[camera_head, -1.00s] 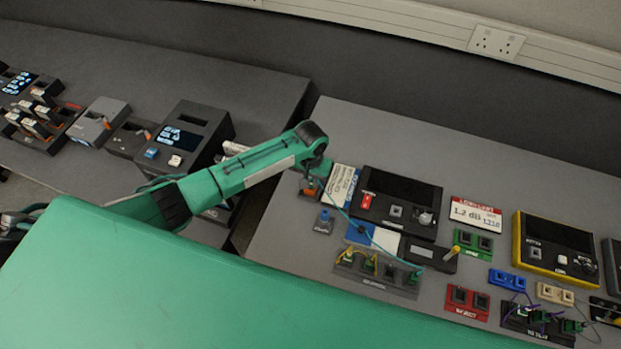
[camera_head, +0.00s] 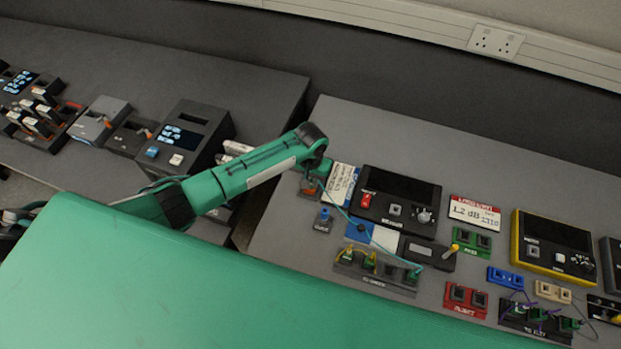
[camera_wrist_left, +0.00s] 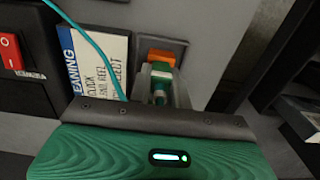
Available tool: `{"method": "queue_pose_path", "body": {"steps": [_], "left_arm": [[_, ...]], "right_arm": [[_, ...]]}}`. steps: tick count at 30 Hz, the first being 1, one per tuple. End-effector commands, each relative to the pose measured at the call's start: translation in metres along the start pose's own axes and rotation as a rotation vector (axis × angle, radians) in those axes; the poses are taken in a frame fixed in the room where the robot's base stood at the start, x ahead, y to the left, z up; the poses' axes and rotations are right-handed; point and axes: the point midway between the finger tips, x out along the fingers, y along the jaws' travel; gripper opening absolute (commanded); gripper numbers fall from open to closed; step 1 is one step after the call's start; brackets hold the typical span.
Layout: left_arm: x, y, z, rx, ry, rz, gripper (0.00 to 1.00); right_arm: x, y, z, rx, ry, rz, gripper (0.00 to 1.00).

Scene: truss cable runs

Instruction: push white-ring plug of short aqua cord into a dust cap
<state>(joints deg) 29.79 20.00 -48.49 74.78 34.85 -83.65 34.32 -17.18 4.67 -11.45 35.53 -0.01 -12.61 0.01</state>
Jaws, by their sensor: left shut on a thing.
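My left gripper (camera_wrist_left: 160,88) is shut on a green plug (camera_wrist_left: 160,84) with a white ring, in the left wrist view. An orange dust cap (camera_wrist_left: 163,57) sits in a grey holder directly ahead of the plug; the plug's tip is at or against it, and I cannot tell how deep it sits. In the head view the left gripper (camera_head: 314,183) is low over the orange cap's holder (camera_head: 308,191), mostly hidden by my arm. The aqua cord (camera_head: 340,208) runs from the gripper right to a green plug (camera_head: 414,273) in a dark socket row. My right gripper is not in view.
A cleaning card (camera_wrist_left: 92,60) and a dark device with a red switch (camera_wrist_left: 10,52) stand left of the holder in the wrist view. In the head view, a blue-capped post (camera_head: 324,216), a meter (camera_head: 398,200) and a socket row (camera_head: 375,272) stand close by.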

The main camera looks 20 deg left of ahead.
Motion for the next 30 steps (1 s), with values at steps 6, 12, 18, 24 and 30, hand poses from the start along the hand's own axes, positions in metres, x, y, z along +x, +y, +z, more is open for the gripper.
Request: {"method": "queue_pose_path", "body": {"steps": [6, 12, 18, 24, 30], "left_arm": [[-0.0001, 0.0002, 0.0001, 0.0, 0.0, 0.0, 0.0], [-0.001, 0.0003, 0.0001, 0.0, -0.001, 0.0, 0.0], [-0.0013, 0.0008, 0.0002, 0.001, -0.001, 0.0, 0.0], [0.0007, 0.0007, 0.0001, 0.0, -0.001, 0.0, 0.0], [0.0007, 0.0005, 0.0001, 0.0, 0.0, 0.0, 0.45]], "right_arm": [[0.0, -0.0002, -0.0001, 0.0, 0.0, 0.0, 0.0], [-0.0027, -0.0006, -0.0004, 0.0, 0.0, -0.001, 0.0], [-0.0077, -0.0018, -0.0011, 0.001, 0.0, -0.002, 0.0], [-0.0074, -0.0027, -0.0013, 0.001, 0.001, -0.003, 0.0], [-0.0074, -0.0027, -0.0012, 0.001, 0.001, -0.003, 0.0]]}}
